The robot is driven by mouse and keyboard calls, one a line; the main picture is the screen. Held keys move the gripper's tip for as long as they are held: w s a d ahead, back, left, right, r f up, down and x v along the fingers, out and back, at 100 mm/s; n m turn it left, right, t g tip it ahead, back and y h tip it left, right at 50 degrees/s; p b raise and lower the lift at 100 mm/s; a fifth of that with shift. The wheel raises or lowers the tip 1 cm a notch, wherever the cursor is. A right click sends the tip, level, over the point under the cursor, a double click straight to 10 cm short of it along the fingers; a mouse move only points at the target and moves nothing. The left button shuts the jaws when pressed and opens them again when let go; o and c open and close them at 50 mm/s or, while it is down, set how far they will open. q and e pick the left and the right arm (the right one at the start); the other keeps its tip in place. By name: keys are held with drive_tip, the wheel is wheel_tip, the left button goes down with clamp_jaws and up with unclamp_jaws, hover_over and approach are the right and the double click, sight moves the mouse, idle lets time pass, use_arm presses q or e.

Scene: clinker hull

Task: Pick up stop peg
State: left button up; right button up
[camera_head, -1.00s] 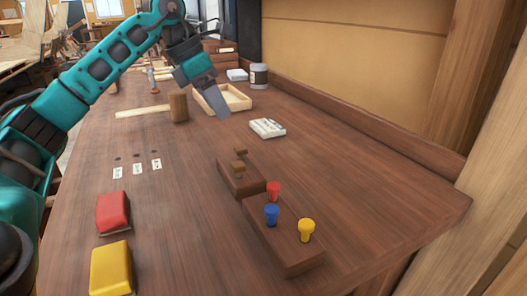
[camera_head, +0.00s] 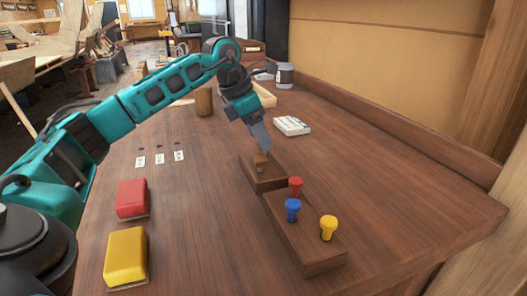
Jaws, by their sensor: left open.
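A small dark wooden block (camera_head: 256,180) stands mid-bench with brown wooden pegs (camera_head: 261,160) upright in it. In front of it, a longer wooden block (camera_head: 312,256) holds a red peg (camera_head: 296,186), a blue peg (camera_head: 292,209) and a yellow peg (camera_head: 328,227). I cannot tell which of these is the stop peg. My left gripper (camera_head: 264,148) is open and points down at the brown pegs, its fingertips at or just above the rear one. The fingers partly hide that peg, and contact cannot be made out. My right gripper is not in view.
A red box (camera_head: 132,198) and a yellow box (camera_head: 126,255) lie at the left, with small labels (camera_head: 160,159) behind them. A white box (camera_head: 291,125), a wooden tray (camera_head: 265,96), a mallet (camera_head: 204,102) and a jar (camera_head: 285,76) lie farther back. The bench's right side is clear.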

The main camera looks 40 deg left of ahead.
use_arm(q)
drive_tip(key=shift+x, duration=0.9)
clamp_jaws()
drive_tip(key=shift+r, duration=0.1)
